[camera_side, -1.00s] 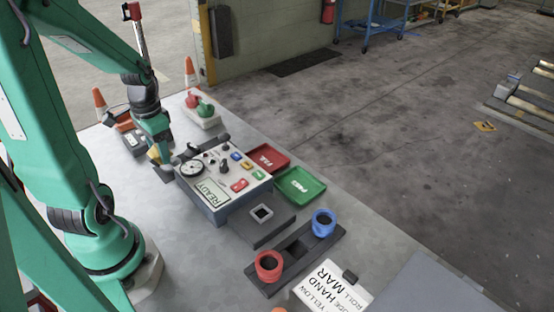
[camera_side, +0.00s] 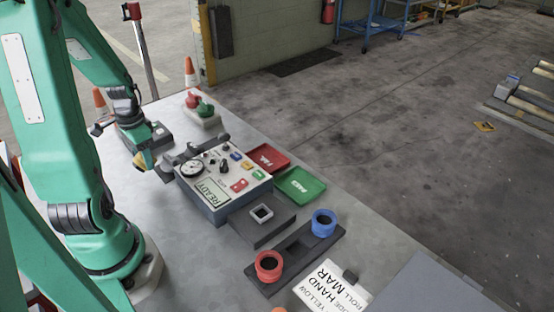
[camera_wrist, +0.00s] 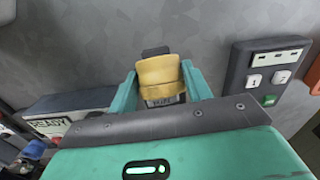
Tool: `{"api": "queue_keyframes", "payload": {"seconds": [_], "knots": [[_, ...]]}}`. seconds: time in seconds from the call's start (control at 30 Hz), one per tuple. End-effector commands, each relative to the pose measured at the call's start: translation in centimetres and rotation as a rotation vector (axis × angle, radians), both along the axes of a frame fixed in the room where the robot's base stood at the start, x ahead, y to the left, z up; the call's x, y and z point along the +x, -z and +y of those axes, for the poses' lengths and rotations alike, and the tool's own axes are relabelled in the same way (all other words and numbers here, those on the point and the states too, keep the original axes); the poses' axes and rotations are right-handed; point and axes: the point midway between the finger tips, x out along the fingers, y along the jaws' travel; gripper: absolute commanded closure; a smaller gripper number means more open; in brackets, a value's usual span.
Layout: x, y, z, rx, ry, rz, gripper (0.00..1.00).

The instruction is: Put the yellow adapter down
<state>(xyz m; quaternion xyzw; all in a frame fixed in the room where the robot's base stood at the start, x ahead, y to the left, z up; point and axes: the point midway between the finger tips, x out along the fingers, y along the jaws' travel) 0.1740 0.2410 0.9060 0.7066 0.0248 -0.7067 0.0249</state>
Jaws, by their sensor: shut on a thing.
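The yellow adapter (camera_wrist: 158,72) is a ring-like piece with a dark part below it. In the wrist view it sits between the two teal fingers of my gripper (camera_wrist: 160,88), which is shut on it. In the side view my gripper (camera_side: 150,160) is at the left of the control console, and a bit of the yellow adapter (camera_side: 140,160) shows at its tip. I cannot tell whether the adapter touches the table. The red adapter (camera_side: 268,264) and the blue adapter (camera_side: 323,221) stand in a dark rack (camera_side: 337,238), with an empty slot between them.
The console (camera_side: 222,184) with dial and buttons is close to the right of my gripper. A dark switch box (camera_wrist: 262,78) lies to the right in the wrist view. Red (camera_side: 281,162) and green (camera_side: 318,186) trays lie behind the console. Bare table (camera_side: 150,205) lies in front.

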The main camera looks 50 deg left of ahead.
Motion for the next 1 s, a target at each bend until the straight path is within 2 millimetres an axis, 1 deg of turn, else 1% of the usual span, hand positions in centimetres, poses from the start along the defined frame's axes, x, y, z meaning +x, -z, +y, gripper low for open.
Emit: {"api": "queue_keyframes", "payload": {"seconds": [0.2, 0.33, 0.43, 0.87, 0.9, 1.0], "knots": [[0.0, 2.1, -0.1, -0.003, 0.000, 0.002, 0.75], [0.0, 3.1, -0.1, -0.002, 0.000, 0.001, 0.75], [0.0, 3.4, -0.1, -0.001, 0.000, 0.001, 0.75], [0.0, 3.7, 0.0, 0.000, 0.000, 0.000, 0.75], [0.0, 3.7, 0.0, 0.000, 0.000, 0.000, 0.47], [0.0, 3.7, 0.0, 0.000, 0.000, 0.000, 0.29]]}}
